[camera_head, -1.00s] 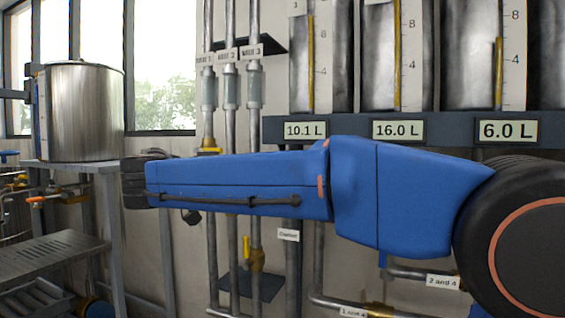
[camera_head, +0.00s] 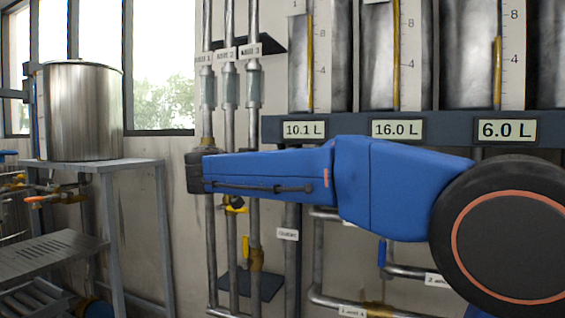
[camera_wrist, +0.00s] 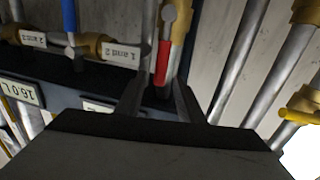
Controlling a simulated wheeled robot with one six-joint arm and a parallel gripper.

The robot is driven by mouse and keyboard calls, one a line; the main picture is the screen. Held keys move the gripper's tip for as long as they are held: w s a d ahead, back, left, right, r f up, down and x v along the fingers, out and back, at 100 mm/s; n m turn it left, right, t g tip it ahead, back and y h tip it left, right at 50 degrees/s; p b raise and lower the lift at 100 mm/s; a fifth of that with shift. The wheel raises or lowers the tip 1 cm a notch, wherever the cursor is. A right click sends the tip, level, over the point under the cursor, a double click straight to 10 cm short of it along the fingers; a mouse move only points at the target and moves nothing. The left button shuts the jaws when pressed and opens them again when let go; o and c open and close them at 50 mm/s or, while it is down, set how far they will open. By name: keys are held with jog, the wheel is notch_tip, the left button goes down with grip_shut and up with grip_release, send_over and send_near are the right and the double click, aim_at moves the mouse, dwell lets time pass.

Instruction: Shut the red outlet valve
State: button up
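The red valve lever (camera_wrist: 163,62) shows in the wrist view, on a brass valve (camera_wrist: 181,22). It lies roughly along its pipe. My gripper (camera_wrist: 160,88) is open, with one dark finger on each side of the lever in the picture. I cannot tell whether the lever is in between the fingers or still beyond them, and no contact shows. In the head view my blue arm crosses the middle, and the red lever and the fingers are not visible there.
A blue lever (camera_wrist: 69,14) and a yellow lever (camera_wrist: 299,115) flank the red one. In the head view, an orange lever (camera_head: 35,199) is at the left, below a steel pot (camera_head: 84,112) on a stand. Vertical pipes (camera_head: 230,125) and a gauge panel (camera_head: 352,129) stand behind my arm.

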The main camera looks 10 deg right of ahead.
jog(key=shift+x, duration=2.05)
grip_shut()
